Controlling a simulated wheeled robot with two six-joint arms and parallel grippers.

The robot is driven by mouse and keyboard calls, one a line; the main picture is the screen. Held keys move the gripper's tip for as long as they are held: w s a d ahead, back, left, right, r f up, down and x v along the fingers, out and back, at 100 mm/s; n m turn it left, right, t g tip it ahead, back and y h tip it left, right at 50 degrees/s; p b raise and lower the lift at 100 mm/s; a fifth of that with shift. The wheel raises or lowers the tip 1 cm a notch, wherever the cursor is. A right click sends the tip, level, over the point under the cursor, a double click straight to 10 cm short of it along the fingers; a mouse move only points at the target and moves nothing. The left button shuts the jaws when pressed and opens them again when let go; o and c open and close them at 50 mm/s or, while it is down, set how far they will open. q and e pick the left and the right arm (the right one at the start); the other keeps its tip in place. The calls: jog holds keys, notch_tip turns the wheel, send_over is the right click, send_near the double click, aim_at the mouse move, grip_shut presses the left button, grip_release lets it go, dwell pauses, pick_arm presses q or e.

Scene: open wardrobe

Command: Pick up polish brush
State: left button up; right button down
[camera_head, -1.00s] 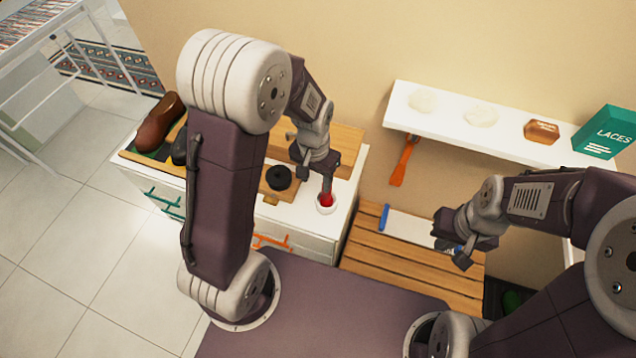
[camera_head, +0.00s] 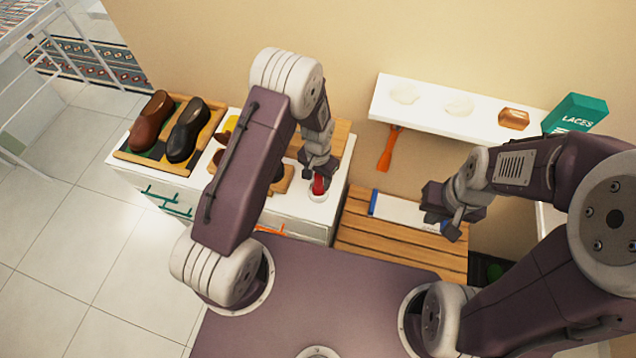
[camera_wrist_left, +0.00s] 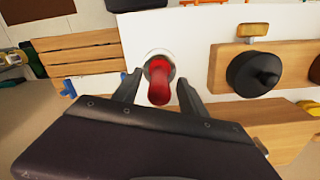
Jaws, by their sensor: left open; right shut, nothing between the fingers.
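The polish brush, seen as a red handle (camera_head: 319,185), stands in a small white round cup (camera_head: 316,196) on the white cabinet top. In the left wrist view the red handle (camera_wrist_left: 159,82) rises out of the cup, and its lower end is hidden. My left gripper (camera_head: 321,174) is over the cup. In the left wrist view its two fingers (camera_wrist_left: 160,88) are open on either side of the red handle, with gaps visible. My right gripper (camera_head: 442,224) is shut and empty above the wooden bench.
A black round knobbed object (camera_wrist_left: 252,74) on a wooden block is close beside the cup. Brown and black shoes (camera_head: 184,130) stand on a tray at left. A slatted bench (camera_head: 380,246) holds a blue-ended white item (camera_head: 395,207). A wall shelf (camera_head: 440,112) carries a LACES box (camera_head: 576,113).

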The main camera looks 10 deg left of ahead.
pick_arm(q)
jog(key=shift+f, duration=0.35)
jog(key=shift+w+d+f, duration=0.1)
jog(key=shift+w+f, duration=0.05)
jog(key=shift+w, duration=0.05)
jog(key=shift+s, duration=0.1)
grip_shut()
jog(key=shift+r, duration=0.45)
notch_tip(320, 180, up, 3)
jog(key=shift+f+b, duration=0.1)
jog(key=shift+b, duration=0.75)
jog(key=s+a+r+b, duration=0.2)
jog(key=s+a+r, duration=0.5)
jog(key=s+a, duration=0.1)
jog(key=shift+a+r, duration=0.2)
jog(key=shift+a, duration=0.1)
